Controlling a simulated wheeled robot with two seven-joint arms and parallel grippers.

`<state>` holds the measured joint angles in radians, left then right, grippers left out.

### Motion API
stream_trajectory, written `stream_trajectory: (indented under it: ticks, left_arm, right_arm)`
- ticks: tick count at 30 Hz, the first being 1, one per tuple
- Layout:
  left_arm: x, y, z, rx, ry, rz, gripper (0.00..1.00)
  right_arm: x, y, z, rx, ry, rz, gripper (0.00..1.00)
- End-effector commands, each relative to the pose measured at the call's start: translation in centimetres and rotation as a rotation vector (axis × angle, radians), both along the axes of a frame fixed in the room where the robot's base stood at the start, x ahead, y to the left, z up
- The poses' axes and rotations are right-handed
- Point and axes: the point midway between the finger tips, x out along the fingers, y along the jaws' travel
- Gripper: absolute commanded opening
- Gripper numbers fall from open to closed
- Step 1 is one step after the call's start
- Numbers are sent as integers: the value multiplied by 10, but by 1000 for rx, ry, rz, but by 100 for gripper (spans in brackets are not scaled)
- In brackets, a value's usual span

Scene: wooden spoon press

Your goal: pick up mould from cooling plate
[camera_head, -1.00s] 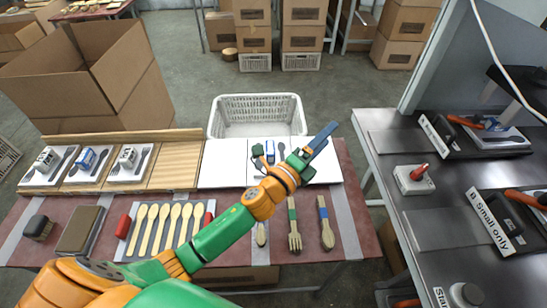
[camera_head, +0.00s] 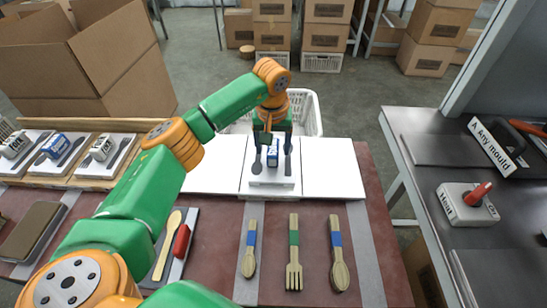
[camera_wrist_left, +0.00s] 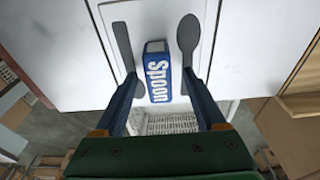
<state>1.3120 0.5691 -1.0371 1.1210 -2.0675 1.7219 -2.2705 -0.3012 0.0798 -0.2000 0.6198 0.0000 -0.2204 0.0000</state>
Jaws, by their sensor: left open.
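The mould (camera_head: 257,182) is a white block with dark spoon-shaped hollows and a blue-and-white grip block (camera_head: 272,156). It lies on the middle white cooling plate (camera_head: 216,165). In the left wrist view the grip block, lettered "Spoon" (camera_wrist_left: 157,72), shows between my fingers, with one dark hollow on each side. My left gripper (camera_head: 271,146) points down over the mould. Its two fingers (camera_wrist_left: 159,80) are open, one on each side of the grip block, with visible gaps. My right gripper is in no view.
Three similar moulds (camera_head: 103,148) stand on the wooden rack at left. Wooden utensils with coloured bands (camera_head: 293,250) lie in front of the plates. A white basket (camera_head: 310,115) stands behind. A grey bench with a red-handled device (camera_head: 468,203) is at right.

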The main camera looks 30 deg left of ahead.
Motion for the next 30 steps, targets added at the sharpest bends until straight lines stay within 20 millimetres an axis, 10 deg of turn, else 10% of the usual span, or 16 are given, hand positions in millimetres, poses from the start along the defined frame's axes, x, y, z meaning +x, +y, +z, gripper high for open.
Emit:
stream_trajectory:
  ticks: [7,15,30]
  left_arm:
    - [1,0,-6,-1,0,0,72]
    - [1,0,-6,-2,-1,0,2]
    - [1,-1,-5,-3,-1,0,0]
  right_arm:
    - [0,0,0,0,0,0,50]
    - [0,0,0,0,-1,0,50]
    - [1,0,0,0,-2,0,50]
